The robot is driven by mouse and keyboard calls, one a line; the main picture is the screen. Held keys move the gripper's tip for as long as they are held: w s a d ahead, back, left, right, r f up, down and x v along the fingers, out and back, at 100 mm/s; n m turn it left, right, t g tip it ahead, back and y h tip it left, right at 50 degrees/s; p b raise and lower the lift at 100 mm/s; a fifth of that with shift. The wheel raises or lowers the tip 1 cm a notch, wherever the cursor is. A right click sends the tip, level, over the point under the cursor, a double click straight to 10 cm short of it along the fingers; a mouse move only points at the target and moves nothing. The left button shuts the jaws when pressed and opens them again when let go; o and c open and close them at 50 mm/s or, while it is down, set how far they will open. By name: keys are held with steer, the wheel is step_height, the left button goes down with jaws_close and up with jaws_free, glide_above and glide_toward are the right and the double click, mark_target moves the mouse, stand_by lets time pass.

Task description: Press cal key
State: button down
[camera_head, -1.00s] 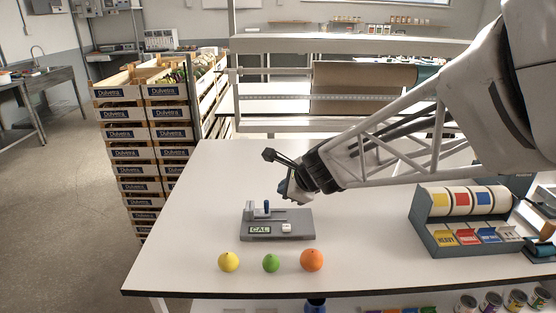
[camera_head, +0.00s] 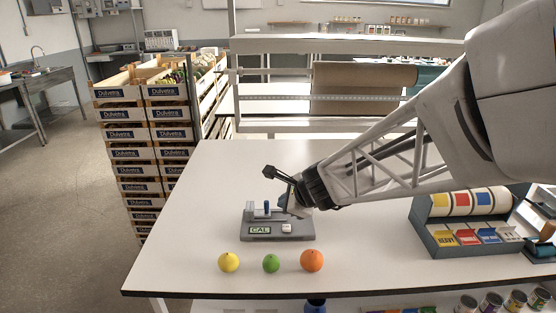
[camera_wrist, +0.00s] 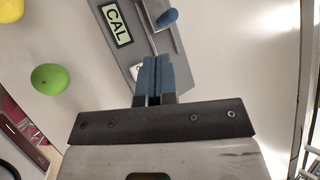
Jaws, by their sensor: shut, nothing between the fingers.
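My gripper (camera_head: 290,211) is over the right part of the device, just above and behind the white key. In the wrist view my gripper (camera_wrist: 155,66) is shut, its blue fingers together and empty. There the fingers cover most of the white key (camera_wrist: 137,70); the CAL label (camera_wrist: 116,24) lies to their left. I cannot tell whether the fingertips touch the key.
A yellow fruit (camera_head: 228,261), a green fruit (camera_head: 271,263) and an orange fruit (camera_head: 312,260) lie in front of the device. A grey rack with coloured rolls (camera_head: 428,242) stands at the right. The table left of the device is clear.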

mark_target(286, 228)
steer(key=shift+f, duration=2.25)
steer(key=shift+f, duration=0.85)
stand_by(1.3)
steer(key=shift+r, duration=0.1)
stand_by(0.3)
steer(key=shift+r, duration=0.7)
steer(key=shift+r, duration=0.15)
steer(key=shift+r, duration=2.4)
